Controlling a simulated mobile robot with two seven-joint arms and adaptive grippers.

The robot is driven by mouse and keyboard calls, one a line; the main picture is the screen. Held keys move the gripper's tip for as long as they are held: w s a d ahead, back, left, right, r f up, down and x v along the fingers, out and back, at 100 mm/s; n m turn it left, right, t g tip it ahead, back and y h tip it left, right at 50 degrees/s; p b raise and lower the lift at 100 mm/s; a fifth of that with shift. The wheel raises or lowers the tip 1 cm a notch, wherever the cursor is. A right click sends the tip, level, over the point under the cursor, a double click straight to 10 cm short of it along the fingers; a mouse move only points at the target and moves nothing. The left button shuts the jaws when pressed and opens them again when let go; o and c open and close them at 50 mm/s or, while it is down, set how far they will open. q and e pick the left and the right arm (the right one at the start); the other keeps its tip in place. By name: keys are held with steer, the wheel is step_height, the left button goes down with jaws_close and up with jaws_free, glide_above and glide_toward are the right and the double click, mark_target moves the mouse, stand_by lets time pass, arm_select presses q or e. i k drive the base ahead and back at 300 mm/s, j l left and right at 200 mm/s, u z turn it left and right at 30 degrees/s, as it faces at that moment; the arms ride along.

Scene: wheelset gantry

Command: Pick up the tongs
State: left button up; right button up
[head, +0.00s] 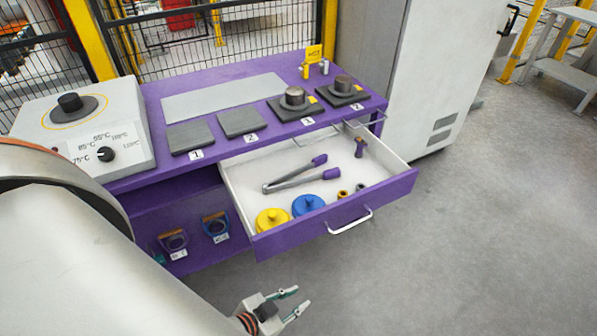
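The tongs (289,181) lie in the open drawer (238,191) of the purple workbench. They are grey metal with purple tips that point to the right and are spread apart. My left gripper (296,300) is at the bottom of the head view, outside the drawer and in front of it. Its two fingers are apart with nothing between them. My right gripper is not in view.
The drawer also holds a yellow lidded piece (272,220), a blue one (307,204), a purple-topped tool (360,147) and small brass parts. The drawer handle (349,221) sticks out in front. A white control box (84,130) stands on the bench's left; grey cabinet (430,80) at right.

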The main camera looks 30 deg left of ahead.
mark_target(322, 159)
steer(key=j+z, duration=0.1)
steer(key=j, duration=0.2)
steer(key=k+j+z, duration=0.1)
steer(key=j, duration=0.2)
steer(key=k+j+z, duration=0.1)
steer(key=j, duration=0.2)
steer(key=k+j, duration=0.1)
steer(key=j, duration=0.2)
steer(key=k+j, duration=0.15)
steer(key=j, duration=0.15)
steer(key=k+j, duration=0.1)
steer(key=j, duration=0.2)
